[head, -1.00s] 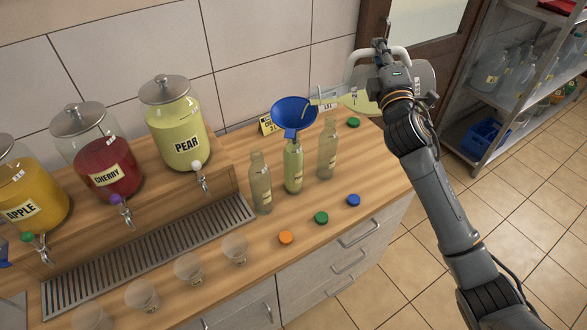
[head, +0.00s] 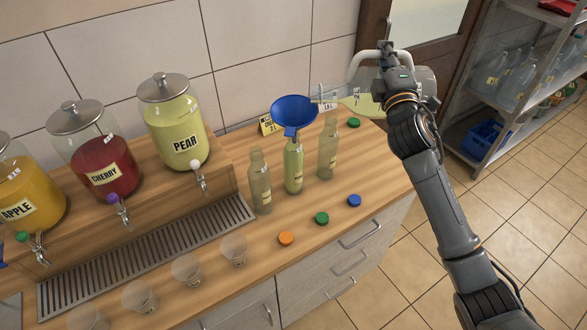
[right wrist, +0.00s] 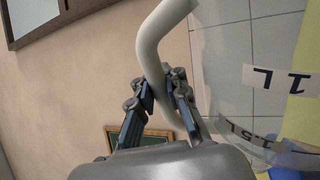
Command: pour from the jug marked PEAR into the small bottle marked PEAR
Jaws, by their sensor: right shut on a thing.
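My right gripper (head: 384,58) is shut on the white handle (right wrist: 165,45) of a clear jug (head: 408,80), also seen in the right wrist view (right wrist: 225,75). The jug is tilted toward the left, with yellow-green liquid (head: 362,104) inside. Its spout is beside the rim of a blue funnel (head: 294,112); no stream shows. The funnel sits in the neck of the middle small bottle (head: 293,170), which stands upright and holds yellow-green liquid to near its shoulder. Bottle labels are too small to read. In the wrist view the jug shows volume marks; its name marking is not readable. My left gripper is out of view.
Two empty bottles (head: 260,185) (head: 328,150) flank the middle one. Orange (head: 286,238), green (head: 321,218) and blue (head: 354,200) caps lie in front. Dispensers, including PEAR (head: 178,130), and several glasses (head: 187,270) stand left. A shelf (head: 490,120) stands right.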

